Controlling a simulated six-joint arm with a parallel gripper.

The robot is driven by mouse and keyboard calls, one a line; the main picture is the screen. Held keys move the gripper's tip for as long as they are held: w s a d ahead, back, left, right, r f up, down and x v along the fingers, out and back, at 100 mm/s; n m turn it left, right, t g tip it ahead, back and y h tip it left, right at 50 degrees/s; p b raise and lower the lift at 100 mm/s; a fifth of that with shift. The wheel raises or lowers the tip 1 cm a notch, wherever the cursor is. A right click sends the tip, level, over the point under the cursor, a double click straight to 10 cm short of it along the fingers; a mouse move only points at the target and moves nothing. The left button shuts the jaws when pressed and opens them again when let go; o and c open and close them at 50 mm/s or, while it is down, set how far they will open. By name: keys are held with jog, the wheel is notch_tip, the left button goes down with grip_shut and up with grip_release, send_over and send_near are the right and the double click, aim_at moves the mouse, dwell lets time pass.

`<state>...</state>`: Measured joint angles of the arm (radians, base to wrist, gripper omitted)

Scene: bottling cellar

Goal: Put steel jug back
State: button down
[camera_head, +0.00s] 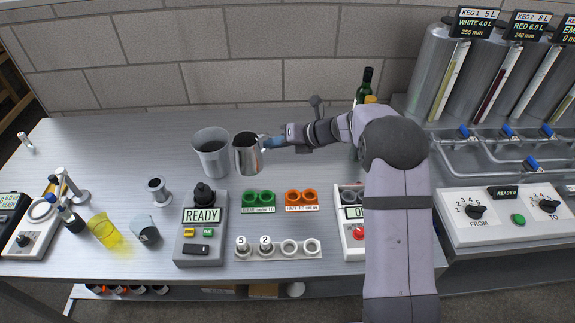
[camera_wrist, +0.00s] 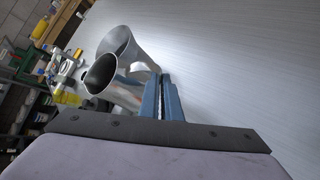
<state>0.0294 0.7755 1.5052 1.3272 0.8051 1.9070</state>
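The steel jug (camera_head: 247,156) is a shiny, open-topped vessel, upright near the middle of the grey bench in the head view. My gripper (camera_head: 272,142) reaches it from the right with its blue fingers at the jug's right side. I cannot tell whether the jug's base touches the bench.
A larger steel container (camera_head: 211,155) stands close on the jug's left. A small steel cup (camera_head: 158,190), a READY device (camera_head: 201,230), green holders (camera_head: 258,198) and orange holders (camera_head: 301,198) are in front. A green bottle (camera_head: 366,85) stands behind my arm. The bench behind the jug is clear.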

jog(key=shift+w+d+r+m+t+h+b, duration=0.7)
jog(key=shift+w+d+m+t+h+b, duration=0.5)
jog(key=shift+w+d+m+b, duration=1.35)
jog(key=shift+w+d+r+m+t+h+b, duration=0.7)
jog(key=shift+w+d+m+t+h+b, duration=0.9)
jog(key=shift+d, duration=1.9)
jog(key=shift+n+g, duration=0.55)
jog(key=shift+g, duration=0.15)
jog(key=shift+s+f+b, duration=0.2)
jog(key=shift+f+b, duration=0.75)
jog(key=shift+f, duration=0.75)
jog(key=shift+s+f+b, duration=0.15)
jog(key=shift+f+b, duration=0.75)
jog(key=shift+f, duration=0.75)
jog(key=shift+s+f+b, duration=0.2)
jog(key=shift+f+b, duration=0.75)
jog(key=shift+f, duration=0.75)
jog(key=shift+f, duration=0.15)
jog(key=c, duration=2)
grip_release()
jog(key=shift+r, duration=0.2)
jog(key=v, duration=1.2)
jog(key=shift+d+f+p, duration=0.15)
jog(key=shift+d+p, duration=0.05)
jog(key=shift+p, duration=0.1)
